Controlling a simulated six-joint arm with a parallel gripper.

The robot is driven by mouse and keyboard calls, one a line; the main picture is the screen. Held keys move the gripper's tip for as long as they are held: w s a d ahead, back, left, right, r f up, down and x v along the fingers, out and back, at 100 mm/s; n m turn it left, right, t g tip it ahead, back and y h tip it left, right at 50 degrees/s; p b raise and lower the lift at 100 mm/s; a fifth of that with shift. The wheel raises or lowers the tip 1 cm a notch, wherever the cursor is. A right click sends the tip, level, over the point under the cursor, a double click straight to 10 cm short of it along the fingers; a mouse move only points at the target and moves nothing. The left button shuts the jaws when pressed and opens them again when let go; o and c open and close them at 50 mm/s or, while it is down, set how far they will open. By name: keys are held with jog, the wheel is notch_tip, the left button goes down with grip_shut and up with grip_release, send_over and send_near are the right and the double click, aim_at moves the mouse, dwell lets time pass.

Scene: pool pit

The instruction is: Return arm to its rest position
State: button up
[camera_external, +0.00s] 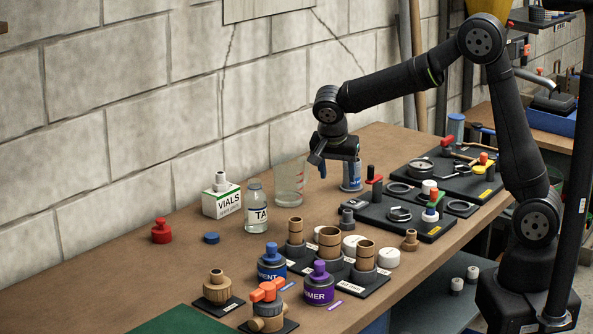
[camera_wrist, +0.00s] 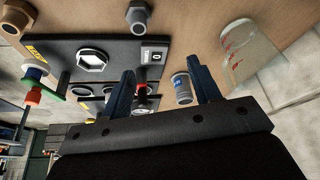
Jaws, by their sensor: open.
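My gripper (camera_external: 334,163) hangs over the back middle of the workbench (camera_external: 105,270), jaws apart, with the arm bent above the bench. In the wrist view my gripper (camera_wrist: 163,85) shows two dark blue fingers spread, with nothing held between them. A small blue and silver can (camera_external: 352,176) stands on the bench just right of and behind the fingers in the external view. In the wrist view the can (camera_wrist: 181,88) shows close to the right finger; I cannot tell whether they touch. A clear measuring beaker (camera_external: 290,183) stands left of my gripper.
Black tool boards (camera_external: 400,222) with fittings lie to the right. Several brown pipe pieces (camera_external: 330,242), a blue bottle (camera_external: 271,263) and a purple bottle (camera_external: 319,284) stand in front. A vials box (camera_external: 222,202) and glass bottle (camera_external: 255,210) stand left. The wall is behind the bench.

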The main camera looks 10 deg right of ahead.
jog(key=s+d+f+m+h, duration=0.1)
jog(key=s+d+m, duration=0.2)
jog(key=s+d, duration=0.2)
jog(key=d, duration=0.2)
jog(key=shift+s+d+f+m+g, duration=0.15)
jog(key=shift+d+f+m+g, duration=0.2)
jog(key=shift+m+g, duration=0.05)
